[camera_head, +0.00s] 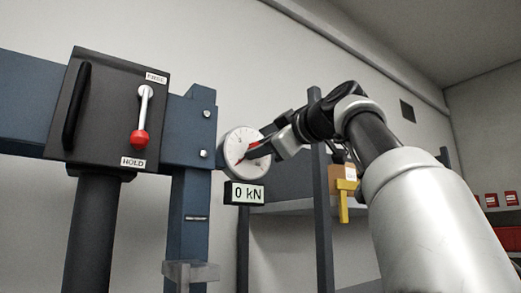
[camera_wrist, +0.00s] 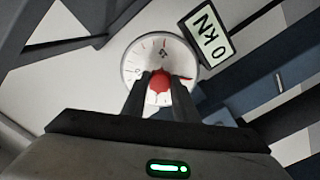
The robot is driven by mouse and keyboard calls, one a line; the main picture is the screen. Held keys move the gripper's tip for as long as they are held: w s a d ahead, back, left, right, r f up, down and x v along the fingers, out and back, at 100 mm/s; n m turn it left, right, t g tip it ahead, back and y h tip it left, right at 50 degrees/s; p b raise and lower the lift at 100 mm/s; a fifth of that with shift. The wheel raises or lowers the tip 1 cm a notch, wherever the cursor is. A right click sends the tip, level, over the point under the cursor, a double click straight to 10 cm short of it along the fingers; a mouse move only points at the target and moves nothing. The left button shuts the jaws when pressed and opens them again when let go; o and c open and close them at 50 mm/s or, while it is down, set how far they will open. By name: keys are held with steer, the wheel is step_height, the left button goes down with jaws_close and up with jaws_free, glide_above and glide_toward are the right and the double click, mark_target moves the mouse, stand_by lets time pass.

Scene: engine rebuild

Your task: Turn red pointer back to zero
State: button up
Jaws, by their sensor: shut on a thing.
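A round white dial gauge (camera_head: 236,147) is mounted at the right side of the blue frame, and its face also shows in the wrist view (camera_wrist: 133,66). My gripper (camera_head: 266,150) reaches in from the right and partly covers the dial. In the wrist view its two dark fingers (camera_wrist: 160,84) are shut on the red hub of the red pointer (camera_wrist: 184,78). The pointer's tip sticks out to the right of the fingers in that view. A thin red mark stands near the dial's rim at the top there. The lower dial is partly hidden by the fingers.
A "0 kN" sign (camera_head: 245,193) sits just below the dial. To the left, a dark panel (camera_head: 105,115) carries a red-knobbed lever (camera_head: 141,136) pointing down toward HOLD. A shelf post (camera_head: 320,200) and a yellow-handled item (camera_head: 344,203) stand near my arm.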

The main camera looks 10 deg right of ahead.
steer(key=shift+f, duration=0.1)
stand_by(0.3)
steer(key=o, duration=1.1)
steer(key=shift+c, duration=0.2)
steer(key=b+v, duration=0.2)
steer(key=v, duration=1.5)
steer(key=shift+s, duration=0.2)
